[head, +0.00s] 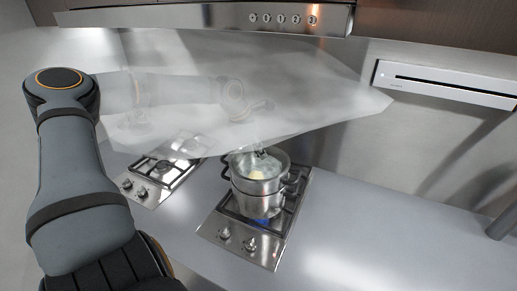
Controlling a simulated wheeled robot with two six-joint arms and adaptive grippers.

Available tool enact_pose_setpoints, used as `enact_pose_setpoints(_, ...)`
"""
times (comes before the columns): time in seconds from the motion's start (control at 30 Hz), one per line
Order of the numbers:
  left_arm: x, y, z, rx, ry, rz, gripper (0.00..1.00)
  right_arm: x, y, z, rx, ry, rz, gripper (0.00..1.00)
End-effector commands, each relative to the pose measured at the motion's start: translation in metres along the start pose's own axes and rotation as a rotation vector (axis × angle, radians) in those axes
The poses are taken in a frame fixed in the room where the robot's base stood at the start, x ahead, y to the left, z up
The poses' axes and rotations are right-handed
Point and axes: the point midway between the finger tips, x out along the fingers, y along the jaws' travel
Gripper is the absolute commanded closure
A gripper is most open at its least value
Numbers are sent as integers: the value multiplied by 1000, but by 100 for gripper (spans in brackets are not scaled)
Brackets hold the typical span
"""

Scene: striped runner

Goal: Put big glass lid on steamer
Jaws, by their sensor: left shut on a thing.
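The steel steamer (258,201) stands on the right-hand gas hob, with dark handles at its sides. The big glass lid (272,172) is at the steamer's top opening, and pale yellowish contents show through it. I cannot tell whether its rim rests fully on the steamer. My left gripper (262,154) is small and partly blurred behind the hood's glass. It is over the middle of the lid, shut on it, with its fingertips hard to make out. My right gripper is out of view.
A blue flame (262,220) burns under the steamer. The range hood (210,17) and its clear glass canopy (330,95) hang above, in front of my left forearm. A second hob (160,170) at left is empty.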

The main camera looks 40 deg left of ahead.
Motion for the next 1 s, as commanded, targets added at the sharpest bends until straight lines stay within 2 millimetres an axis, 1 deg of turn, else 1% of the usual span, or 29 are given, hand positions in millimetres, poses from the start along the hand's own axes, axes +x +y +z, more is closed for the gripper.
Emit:
enact_pose_setpoints(0.17, -1, 0, 0, 0, -1, 1, 100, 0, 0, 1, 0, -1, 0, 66)
enact_pose_setpoints(0.2, -1, 0, 0, 0, -1, 1, 65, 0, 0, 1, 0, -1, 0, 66)
enact_pose_setpoints(0.37, -1, 0, 0, 0, -1, 1, 44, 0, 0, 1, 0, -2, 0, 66)
enact_pose_setpoints(0.57, 0, 0, 0, 0, 0, 0, 44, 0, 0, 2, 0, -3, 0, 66)
enact_pose_setpoints(0.6, 0, 0, 0, 0, 1, 0, 41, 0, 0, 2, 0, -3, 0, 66)
enact_pose_setpoints(0.73, 0, 0, 0, 0, 0, 0, 24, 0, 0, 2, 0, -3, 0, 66)
enact_pose_setpoints(0.77, 0, 0, 0, 0, 0, 0, 21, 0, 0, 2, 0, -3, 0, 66)
enact_pose_setpoints(1.0, 0, 0, 0, 0, 0, 0, 21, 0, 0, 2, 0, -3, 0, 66)
